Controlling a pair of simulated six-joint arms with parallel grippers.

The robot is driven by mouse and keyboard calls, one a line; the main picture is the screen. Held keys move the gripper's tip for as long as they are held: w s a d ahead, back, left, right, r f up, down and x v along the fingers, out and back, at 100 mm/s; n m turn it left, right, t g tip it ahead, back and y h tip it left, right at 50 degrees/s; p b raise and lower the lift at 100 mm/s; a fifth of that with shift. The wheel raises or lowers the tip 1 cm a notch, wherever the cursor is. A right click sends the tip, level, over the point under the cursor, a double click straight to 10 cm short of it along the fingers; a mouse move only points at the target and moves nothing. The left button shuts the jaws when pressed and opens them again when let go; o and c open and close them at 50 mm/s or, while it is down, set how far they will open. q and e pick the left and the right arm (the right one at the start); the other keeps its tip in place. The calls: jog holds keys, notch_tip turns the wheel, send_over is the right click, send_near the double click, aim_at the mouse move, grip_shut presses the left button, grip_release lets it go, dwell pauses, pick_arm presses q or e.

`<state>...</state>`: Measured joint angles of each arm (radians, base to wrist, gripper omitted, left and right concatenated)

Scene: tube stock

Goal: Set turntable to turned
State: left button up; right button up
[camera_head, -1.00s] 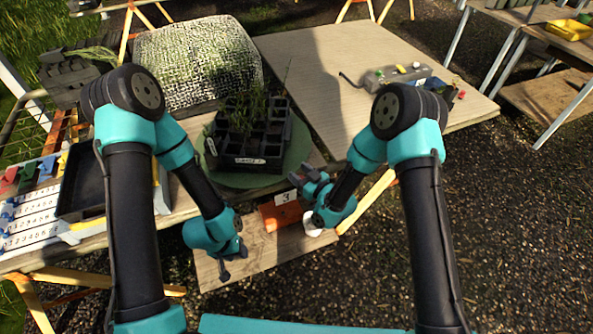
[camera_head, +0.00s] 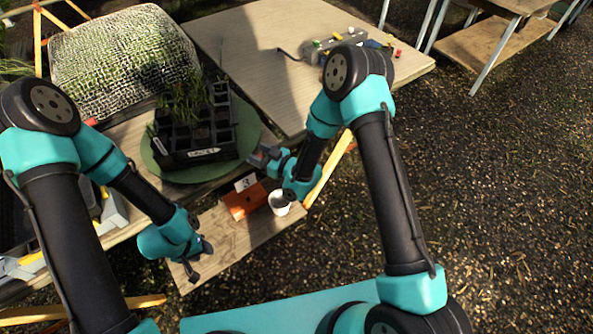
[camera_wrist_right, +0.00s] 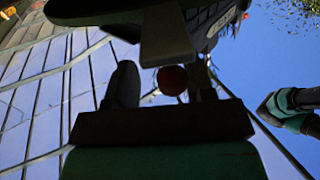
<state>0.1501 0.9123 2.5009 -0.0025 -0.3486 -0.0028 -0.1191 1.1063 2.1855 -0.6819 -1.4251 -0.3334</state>
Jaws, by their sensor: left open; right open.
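The turntable (camera_head: 249,130) is a flat green disc on the table in the head view. A black multi-cell tray (camera_head: 205,153) with seedlings and a white label stands on it and hides most of it. My right gripper (camera_head: 260,156) is open at the disc's near right edge; I cannot tell whether it touches. In the right wrist view, its fingers (camera_wrist_right: 165,85) show below a dark overhanging shape, with a small red round thing between or behind them. My left gripper (camera_head: 200,260) is open and empty, in front of the table and nearer to me than the disc.
An orange block with a "3" card (camera_head: 244,203) and a white cup (camera_head: 279,203) stand on a low board below the right gripper. A mesh-covered mound (camera_head: 125,60) is behind the tray. A grey device (camera_head: 335,48) sits on the mostly clear right tabletop (camera_head: 250,50).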

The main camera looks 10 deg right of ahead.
jog(key=v, duration=1.9)
jog(key=shift+s+a, duration=0.25)
jog(key=shift+a, duration=0.1)
dwell(1.4)
jog(key=shift+c, duration=0.3)
jog(key=shift+c, duration=0.7)
jog(key=shift+w+a+m, duration=0.1)
jog(key=shift+w+m, duration=0.2)
jog(key=shift+w, duration=0.3)
jog(key=c, duration=0.3)
jog(key=w+m+g+y, duration=0.1)
jog(key=w, duration=0.2)
jog(key=w+m+g+y, duration=0.1)
jog(key=w+g+y, duration=0.1)
jog(key=w+r+m+g+y, duration=0.1)
jog(key=w+g+y, duration=0.1)
jog(key=w, duration=0.1)
jog(key=shift+w+a+m, duration=0.3)
jog(key=shift+w+m, duration=0.1)
grip_shut()
jog(key=w+d+f+m+g+h, duration=0.1)
jog(key=w+d+m+g, duration=0.2)
jog(key=w+g, duration=0.3)
jog(key=shift+w+m+g, duration=0.35)
jog(key=shift+m+g, duration=0.35)
jog(key=shift+m, duration=0.1)
jog(key=shift+f, duration=0.15)
